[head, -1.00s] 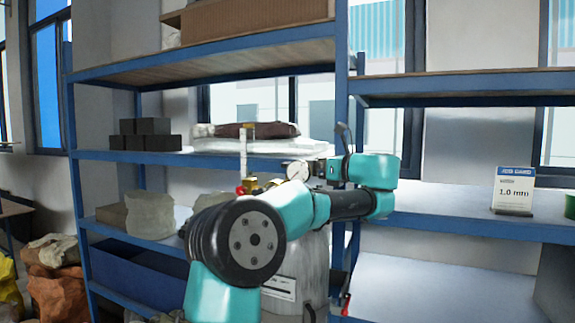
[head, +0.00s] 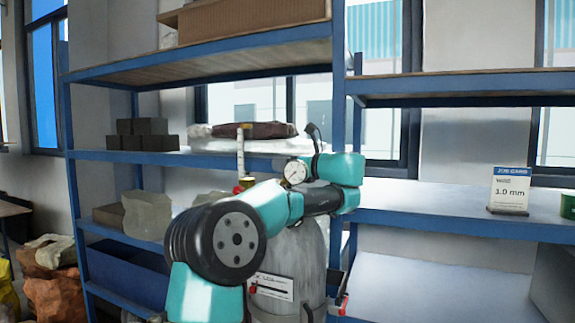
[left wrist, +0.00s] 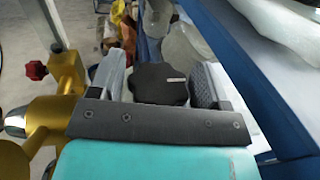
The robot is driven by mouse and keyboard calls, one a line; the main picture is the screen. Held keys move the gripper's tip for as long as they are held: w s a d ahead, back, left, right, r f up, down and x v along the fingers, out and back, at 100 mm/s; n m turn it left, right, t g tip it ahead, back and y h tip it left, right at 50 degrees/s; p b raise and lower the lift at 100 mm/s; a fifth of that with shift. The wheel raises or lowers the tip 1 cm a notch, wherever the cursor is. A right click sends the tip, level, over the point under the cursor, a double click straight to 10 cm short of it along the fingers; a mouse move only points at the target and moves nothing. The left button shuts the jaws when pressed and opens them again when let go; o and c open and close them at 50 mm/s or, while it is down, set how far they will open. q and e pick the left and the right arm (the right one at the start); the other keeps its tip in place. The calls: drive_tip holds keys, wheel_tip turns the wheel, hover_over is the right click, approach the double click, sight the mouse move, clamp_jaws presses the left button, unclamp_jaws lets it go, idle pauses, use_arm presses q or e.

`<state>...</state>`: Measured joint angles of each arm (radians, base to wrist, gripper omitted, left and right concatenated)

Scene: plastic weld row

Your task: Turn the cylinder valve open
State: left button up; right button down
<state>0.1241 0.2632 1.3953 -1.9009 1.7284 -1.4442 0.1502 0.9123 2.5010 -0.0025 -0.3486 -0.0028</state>
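A grey gas cylinder (head: 302,258) with a white label stands in front of the shelving, partly hidden by my left arm. Its black lobed valve knob (left wrist: 160,83) with a small white mark shows in the left wrist view. My left gripper (left wrist: 158,80) has its fingers wide apart, one on each side of the knob. Whether either pad touches it is hard to tell. In the head view the left gripper (head: 306,167) is beside the round gauge (head: 295,172), and the knob is hidden there. Brass fittings (left wrist: 55,100) with a red knob (left wrist: 36,70) lie to its left.
Blue shelving (head: 341,60) stands close behind the cylinder. Dark blocks (head: 143,135) and pale sacks (head: 260,145) lie on its middle shelf. A job card (head: 510,190) stands at the right. A red-and-black part (head: 342,303) is beside the cylinder low down.

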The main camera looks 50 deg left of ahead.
use_arm(q)
drive_tip(key=c, duration=0.6)
